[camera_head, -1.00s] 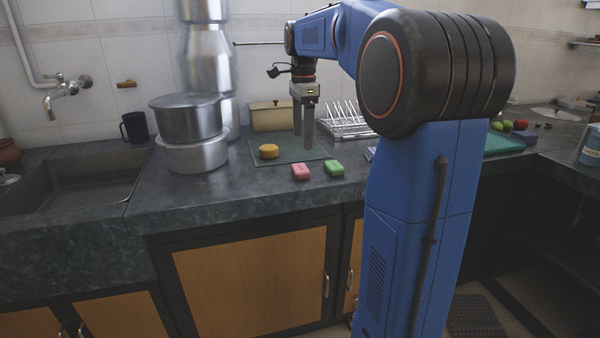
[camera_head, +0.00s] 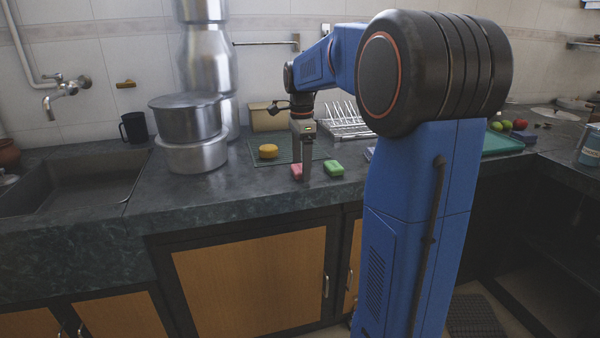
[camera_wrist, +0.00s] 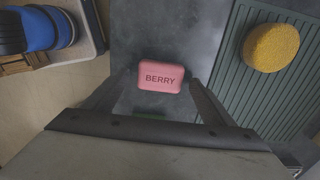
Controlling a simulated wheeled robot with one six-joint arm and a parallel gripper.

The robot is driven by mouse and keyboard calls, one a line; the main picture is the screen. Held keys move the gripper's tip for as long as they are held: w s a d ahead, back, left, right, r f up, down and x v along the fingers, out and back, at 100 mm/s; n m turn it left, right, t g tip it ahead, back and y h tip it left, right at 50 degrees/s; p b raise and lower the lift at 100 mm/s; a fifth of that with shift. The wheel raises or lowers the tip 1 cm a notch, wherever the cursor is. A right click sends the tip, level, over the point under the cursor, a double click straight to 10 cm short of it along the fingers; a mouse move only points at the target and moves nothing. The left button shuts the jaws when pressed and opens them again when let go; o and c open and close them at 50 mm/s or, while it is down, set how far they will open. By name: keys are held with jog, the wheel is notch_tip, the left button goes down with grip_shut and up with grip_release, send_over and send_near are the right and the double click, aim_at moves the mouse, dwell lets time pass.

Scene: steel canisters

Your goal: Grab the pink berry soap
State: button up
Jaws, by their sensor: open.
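The pink berry soap (camera_head: 297,171) lies on the dark counter near its front edge. In the wrist view the soap (camera_wrist: 160,77) shows the word BERRY and sits between my two finger lines. My gripper (camera_head: 305,178) points down at the soap and hides part of it in the head view. In the wrist view my gripper (camera_wrist: 158,88) is open, with one finger on each side of the soap. I cannot tell whether the fingertips touch the soap or how high they are above the counter.
A green soap (camera_head: 334,168) lies close to the right. A yellow sponge-like round piece (camera_head: 268,151) rests on a green ribbed mat (camera_head: 262,163) behind. Steel pots (camera_head: 192,155) stand at the left. A dish rack (camera_head: 346,124) is behind.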

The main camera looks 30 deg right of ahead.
jog(key=c, duration=1.2)
